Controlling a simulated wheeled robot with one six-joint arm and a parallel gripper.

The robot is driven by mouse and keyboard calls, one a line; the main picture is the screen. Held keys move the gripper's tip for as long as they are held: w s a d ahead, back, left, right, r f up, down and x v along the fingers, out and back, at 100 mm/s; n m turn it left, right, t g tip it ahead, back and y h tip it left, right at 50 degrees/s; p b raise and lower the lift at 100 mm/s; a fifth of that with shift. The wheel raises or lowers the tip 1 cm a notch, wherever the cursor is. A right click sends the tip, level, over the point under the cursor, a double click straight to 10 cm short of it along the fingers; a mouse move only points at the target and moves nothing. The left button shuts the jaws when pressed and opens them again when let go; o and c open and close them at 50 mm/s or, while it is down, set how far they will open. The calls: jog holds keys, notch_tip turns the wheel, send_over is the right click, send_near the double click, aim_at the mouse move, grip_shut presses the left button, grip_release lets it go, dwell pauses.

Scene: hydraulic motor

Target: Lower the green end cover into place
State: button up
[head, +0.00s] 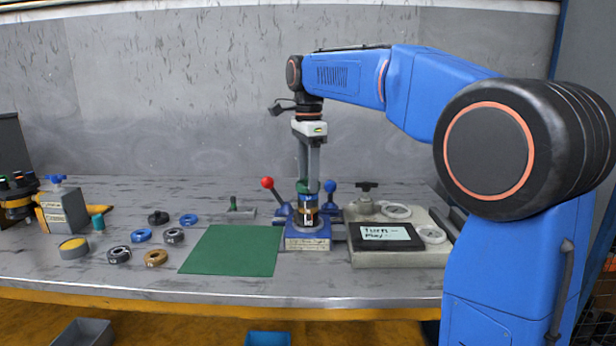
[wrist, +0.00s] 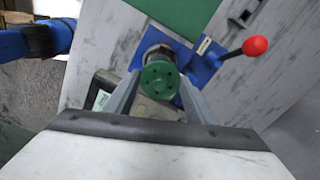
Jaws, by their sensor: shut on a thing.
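The green end cover (wrist: 160,80) is a round disc with several small holes, seen from above between my gripper's fingers in the wrist view. My gripper (wrist: 158,92) is shut on the cover. The stack stands in a blue fixture (head: 307,233) with a red-knobbed lever (head: 267,183) and a blue-knobbed lever (head: 330,185). Whether the cover touches the stack cannot be told.
A green mat (head: 232,250) lies left of the fixture. A beige tray (head: 400,258) with a dark sign (head: 385,237) stands close on the right. The red-knobbed lever (wrist: 255,46) rises near the fingers.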

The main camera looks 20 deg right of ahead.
jog(key=shift+f, duration=0.4)
dwell(2.3)
jog(key=o, duration=1.8)
jog(key=shift+c, duration=0.2)
jog(key=shift+r, duration=2.4)
